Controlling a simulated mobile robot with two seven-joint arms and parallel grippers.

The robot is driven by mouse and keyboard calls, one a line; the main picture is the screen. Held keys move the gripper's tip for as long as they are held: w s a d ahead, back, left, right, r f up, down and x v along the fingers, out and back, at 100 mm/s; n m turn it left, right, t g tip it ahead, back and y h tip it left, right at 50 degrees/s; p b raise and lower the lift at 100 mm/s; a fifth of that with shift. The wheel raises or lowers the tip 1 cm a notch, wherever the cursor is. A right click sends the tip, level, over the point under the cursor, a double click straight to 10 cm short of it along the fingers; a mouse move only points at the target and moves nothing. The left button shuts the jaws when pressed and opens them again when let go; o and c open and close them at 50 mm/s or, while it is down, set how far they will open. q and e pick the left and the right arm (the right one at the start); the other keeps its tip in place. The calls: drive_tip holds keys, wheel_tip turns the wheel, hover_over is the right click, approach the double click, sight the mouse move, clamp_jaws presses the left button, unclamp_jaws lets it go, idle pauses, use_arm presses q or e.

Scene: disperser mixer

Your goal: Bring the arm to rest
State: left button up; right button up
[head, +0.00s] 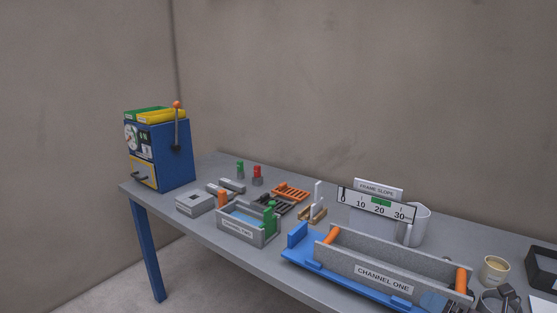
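Neither of my grippers shows in the head view, and no arm of mine can be made out. A blue machine (172,155) stands at the far left end of the grey table (270,265). It has a dial on its front, and green and yellow trays on top. A dark lever arm with an orange knob (177,104) is on its right side and stands nearly upright, knob at the top.
A grey trough marked CHANNEL ONE (385,262) sits on a blue base (300,257) at front right. A smaller box (238,231), a slope scale (376,204), a white cylinder (419,224) and a cream cup (494,269) also stand on the table. Small parts crowd its middle.

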use_arm(q)
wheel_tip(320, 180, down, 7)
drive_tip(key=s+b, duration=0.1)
drive_tip(key=b, duration=0.4)
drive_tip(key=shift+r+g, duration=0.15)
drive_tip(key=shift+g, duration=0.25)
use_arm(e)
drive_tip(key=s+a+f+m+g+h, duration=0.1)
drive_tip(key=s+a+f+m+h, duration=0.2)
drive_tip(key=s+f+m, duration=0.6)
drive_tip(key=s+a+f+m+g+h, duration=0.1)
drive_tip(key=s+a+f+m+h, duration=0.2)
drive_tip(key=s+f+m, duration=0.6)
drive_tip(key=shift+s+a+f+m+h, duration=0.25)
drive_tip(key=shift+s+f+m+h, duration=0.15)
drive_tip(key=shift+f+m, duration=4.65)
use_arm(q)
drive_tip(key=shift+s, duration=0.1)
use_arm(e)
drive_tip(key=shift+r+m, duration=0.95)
